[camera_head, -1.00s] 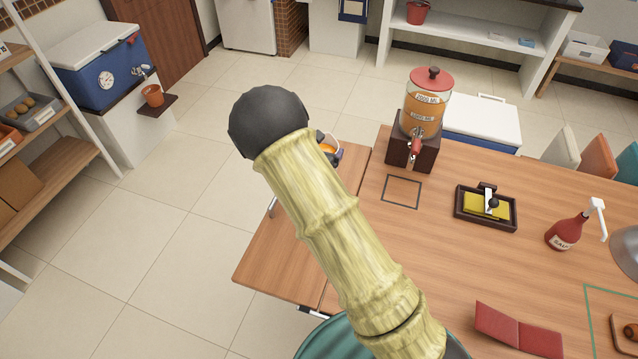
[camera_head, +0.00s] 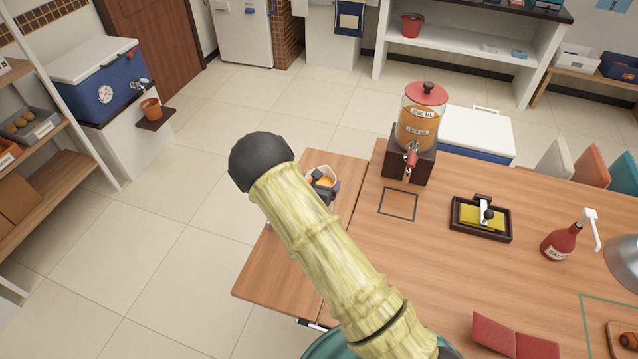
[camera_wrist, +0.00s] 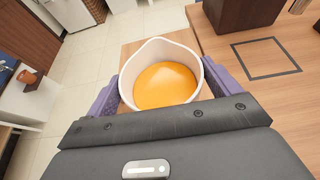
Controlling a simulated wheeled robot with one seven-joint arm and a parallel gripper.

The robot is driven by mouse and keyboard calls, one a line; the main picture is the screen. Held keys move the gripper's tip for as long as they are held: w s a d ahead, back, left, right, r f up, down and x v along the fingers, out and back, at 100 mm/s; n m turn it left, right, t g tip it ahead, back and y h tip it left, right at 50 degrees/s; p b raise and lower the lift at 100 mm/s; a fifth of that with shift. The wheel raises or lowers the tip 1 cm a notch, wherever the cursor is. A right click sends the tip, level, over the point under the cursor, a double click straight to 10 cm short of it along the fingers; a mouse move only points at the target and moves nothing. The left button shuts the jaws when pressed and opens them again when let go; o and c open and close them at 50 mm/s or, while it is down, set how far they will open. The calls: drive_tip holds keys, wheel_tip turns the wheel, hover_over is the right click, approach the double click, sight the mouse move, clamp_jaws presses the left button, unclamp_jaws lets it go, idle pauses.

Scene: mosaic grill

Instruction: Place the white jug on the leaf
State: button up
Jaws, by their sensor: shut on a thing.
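The white jug (camera_wrist: 150,50) holds orange liquid and stays upright between the two purple fingers of my gripper (camera_wrist: 162,88), which is shut on it. In the head view the jug (camera_head: 336,184) shows just behind my arm, beside the dark gripper (camera_head: 322,187), partly hidden. The leaf (camera_head: 280,268) is the wooden panel along the left side of the table. The jug is over the leaf's far part in the picture. A bit of the leaf (camera_wrist: 131,48) shows behind the jug in the wrist view. I cannot tell whether the jug touches it.
A drink dispenser (camera_head: 420,128) stands on the main table right of the jug, with a dark square outline (camera_head: 398,204) before it. The leaf's near part is clear.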

drive_tip(key=shift+f, duration=0.3)
drive_tip(key=o, duration=1.8)
drive_tip(key=shift+f, duration=0.15)
drive_tip(key=b+v, duration=0.2)
drive_tip(key=v, duration=1)
